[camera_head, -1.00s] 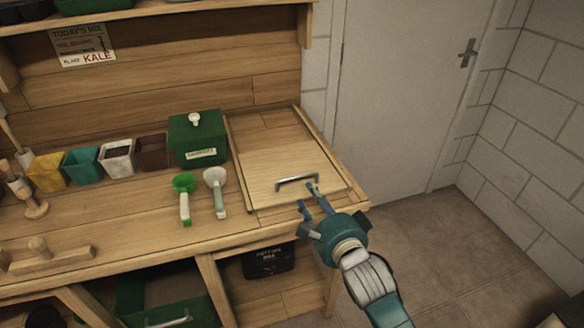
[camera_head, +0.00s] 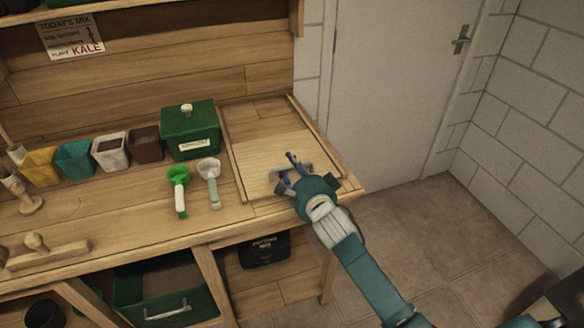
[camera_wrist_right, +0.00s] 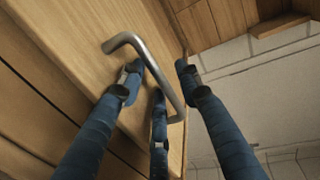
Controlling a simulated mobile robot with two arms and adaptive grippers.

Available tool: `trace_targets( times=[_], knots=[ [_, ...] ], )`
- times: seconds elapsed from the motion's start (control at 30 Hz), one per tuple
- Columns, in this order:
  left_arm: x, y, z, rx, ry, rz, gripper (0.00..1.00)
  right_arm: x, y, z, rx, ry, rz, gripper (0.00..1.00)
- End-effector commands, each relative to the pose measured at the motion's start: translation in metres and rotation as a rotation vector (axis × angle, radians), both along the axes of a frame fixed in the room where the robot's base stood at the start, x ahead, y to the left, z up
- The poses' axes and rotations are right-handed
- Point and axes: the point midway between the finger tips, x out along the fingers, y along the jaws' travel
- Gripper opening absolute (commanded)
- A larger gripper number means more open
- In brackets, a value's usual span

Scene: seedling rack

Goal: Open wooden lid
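The wooden lid (camera_head: 258,156) lies flat and closed in the right end of the bench top, between two wooden side strips. Its grey metal bar handle (camera_wrist_right: 163,72) is near the front edge of the lid; in the head view my gripper partly covers it. My right gripper (camera_head: 285,168) is at the handle, coming from the front right. My left gripper is not in view.
A green lidded box (camera_head: 190,132) stands left of the lid. A green scoop (camera_head: 179,190) and a white scoop (camera_head: 210,182) lie in front of it. Several small pots (camera_head: 110,152) line the bench. A door (camera_head: 390,90) and open floor are to the right.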

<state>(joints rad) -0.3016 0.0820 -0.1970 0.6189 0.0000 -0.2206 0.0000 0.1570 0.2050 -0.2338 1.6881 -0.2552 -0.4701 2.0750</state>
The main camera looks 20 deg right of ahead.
Motion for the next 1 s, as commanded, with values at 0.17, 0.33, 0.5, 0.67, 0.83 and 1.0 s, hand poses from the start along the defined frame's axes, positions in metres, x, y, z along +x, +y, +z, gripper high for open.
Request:
trace_targets(
  times=[0.17, 0.33, 0.5, 0.67, 0.83, 1.0],
  knots=[
    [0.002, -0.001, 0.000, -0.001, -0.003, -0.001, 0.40, 0.000, 0.000, 0.000, 0.000, 0.000, 0.000, 0.28],
    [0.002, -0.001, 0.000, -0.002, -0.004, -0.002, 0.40, 0.000, 0.000, 0.000, -0.001, 0.001, 0.000, 0.00],
    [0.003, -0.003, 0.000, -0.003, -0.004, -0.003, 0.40, 0.000, 0.000, 0.000, -0.001, 0.001, 0.000, 0.00],
    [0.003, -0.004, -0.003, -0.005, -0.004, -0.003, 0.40, 0.006, 0.000, -0.001, 0.001, 0.000, -0.001, 0.00],
    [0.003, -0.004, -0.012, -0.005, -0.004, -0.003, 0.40, 0.032, 0.001, -0.002, 0.004, -0.002, -0.002, 0.00],
    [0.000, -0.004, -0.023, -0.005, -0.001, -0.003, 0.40, 0.070, 0.003, -0.001, 0.007, -0.002, -0.002, 0.00]
  ],
)
